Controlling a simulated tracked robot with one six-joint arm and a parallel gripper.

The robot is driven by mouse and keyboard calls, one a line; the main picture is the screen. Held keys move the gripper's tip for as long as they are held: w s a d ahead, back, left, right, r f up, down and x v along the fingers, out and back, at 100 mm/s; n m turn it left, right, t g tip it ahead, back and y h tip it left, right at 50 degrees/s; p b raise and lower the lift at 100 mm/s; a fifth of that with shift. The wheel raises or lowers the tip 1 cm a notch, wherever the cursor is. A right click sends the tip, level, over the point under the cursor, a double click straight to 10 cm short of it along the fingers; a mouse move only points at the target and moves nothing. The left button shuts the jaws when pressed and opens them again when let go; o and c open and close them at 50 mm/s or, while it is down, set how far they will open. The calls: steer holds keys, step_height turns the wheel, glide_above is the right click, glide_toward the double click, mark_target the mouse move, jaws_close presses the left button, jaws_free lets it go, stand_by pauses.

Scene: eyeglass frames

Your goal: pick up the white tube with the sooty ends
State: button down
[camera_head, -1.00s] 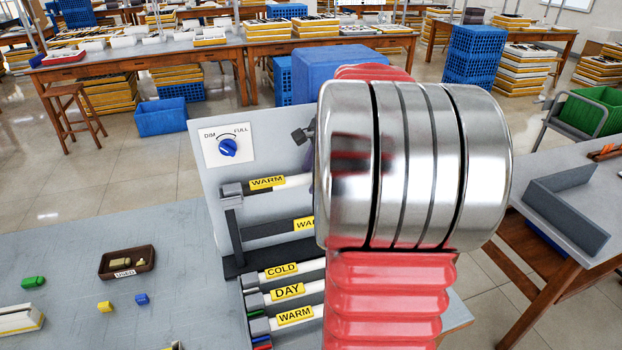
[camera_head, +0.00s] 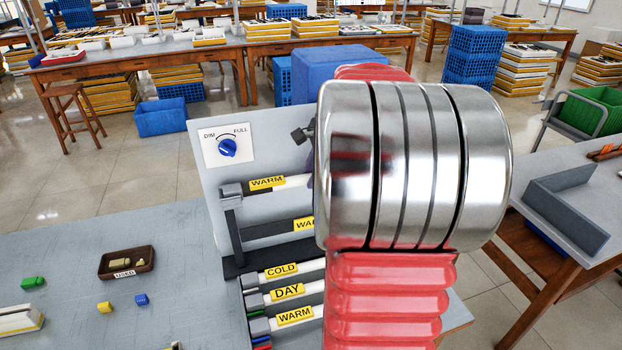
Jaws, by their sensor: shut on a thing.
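A white tube with a yellow WARM label (camera_head: 290,181) sits in a grey end holder at the upper left of the grey panel. A dark patch shows near its left end under the label; I cannot tell if it is soot. A rack below holds white tubes labelled COLD (camera_head: 312,266), DAY (camera_head: 313,287) and WARM (camera_head: 317,314), their left ends in grey holders. My red and metal arm covers the right parts of all the tubes.
The upright panel (camera_head: 270,150) carries a blue DIM–FULL knob (camera_head: 228,147). A brown tray marked USED (camera_head: 127,274), a green block (camera_head: 33,282), a yellow block (camera_head: 105,307) and a blue block (camera_head: 141,299) lie on the grey table (camera_head: 60,255). An angled grey barrier (camera_head: 568,215) stands at right.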

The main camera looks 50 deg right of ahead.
steer(key=shift+s+r, duration=0.1)
steer(key=shift+r, duration=1.7)
steer(key=s+a, duration=0.4)
steer(key=s, duration=0.4)
steer(key=s+a, duration=0.4)
steer(key=s, duration=0.3)
steer(key=shift+s+a, duration=0.35)
steer(key=shift+a, duration=0.05)
steer(key=shift+w+f, duration=0.1)
